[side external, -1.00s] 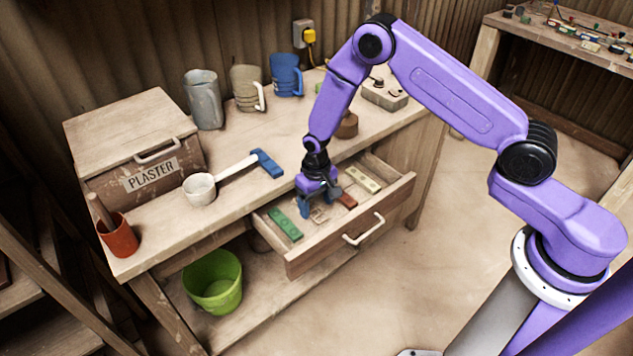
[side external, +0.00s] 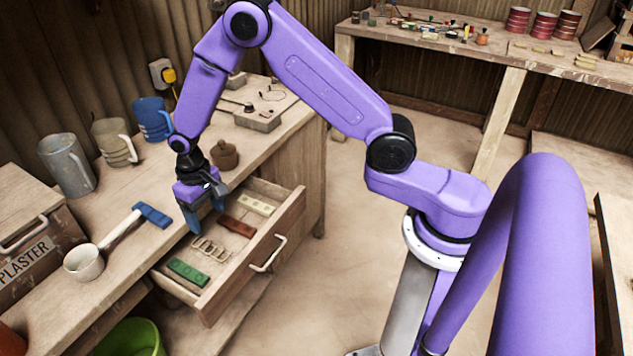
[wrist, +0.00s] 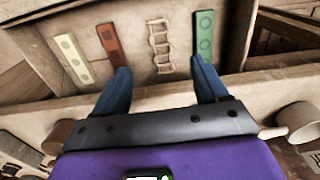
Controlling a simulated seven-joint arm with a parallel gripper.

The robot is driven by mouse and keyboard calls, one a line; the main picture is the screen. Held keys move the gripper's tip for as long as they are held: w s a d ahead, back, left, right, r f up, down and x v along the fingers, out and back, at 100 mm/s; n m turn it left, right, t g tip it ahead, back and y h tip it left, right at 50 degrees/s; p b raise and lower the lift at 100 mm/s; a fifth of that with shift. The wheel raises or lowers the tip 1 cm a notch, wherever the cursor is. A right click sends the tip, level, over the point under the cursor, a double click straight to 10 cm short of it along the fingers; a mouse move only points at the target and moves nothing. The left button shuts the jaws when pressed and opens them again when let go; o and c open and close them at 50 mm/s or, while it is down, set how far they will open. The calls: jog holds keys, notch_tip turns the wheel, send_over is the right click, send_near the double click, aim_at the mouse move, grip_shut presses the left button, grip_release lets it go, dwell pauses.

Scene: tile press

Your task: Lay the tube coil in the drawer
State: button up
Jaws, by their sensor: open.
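A pale, flat piece made of several small loops, which I take to be the tube coil (side external: 210,249), lies in the open drawer (side external: 247,267), between a green block (side external: 188,272) and a red-brown block (side external: 237,227). In the wrist view the looped piece (wrist: 160,46) lies ahead of the gap between my blue fingers, touching neither. My gripper (side external: 206,215) is open and empty, above the rear part of the drawer near the bench edge. It also shows in the wrist view (wrist: 163,76).
A cream block (side external: 256,204) lies at the drawer's far end. On the bench are a blue-headed hammer (side external: 151,215), a white cup (side external: 84,262), mugs (side external: 113,143), a small brown pot (side external: 224,156) and a plaster box (side external: 25,255). A green bucket (side external: 130,340) stands below.

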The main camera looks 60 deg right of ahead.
jog(key=s+a+r+n, duration=0.2)
jog(key=s+r+n, duration=0.1)
jog(key=s+r, duration=0.4)
jog(key=s+d+r+n, duration=0.3)
jog(key=s, duration=0.5)
jog(key=s+d+r+n, duration=0.3)
jog(key=s+r, duration=0.1)
jog(key=s, duration=0.5)
jog(key=s+d+r+n, duration=0.2)
jog(key=s+r+n, duration=0.1)
jog(key=s, duration=0.5)
jog(key=shift+s+d+r, duration=0.35)
jog(key=shift+s+d, duration=0.05)
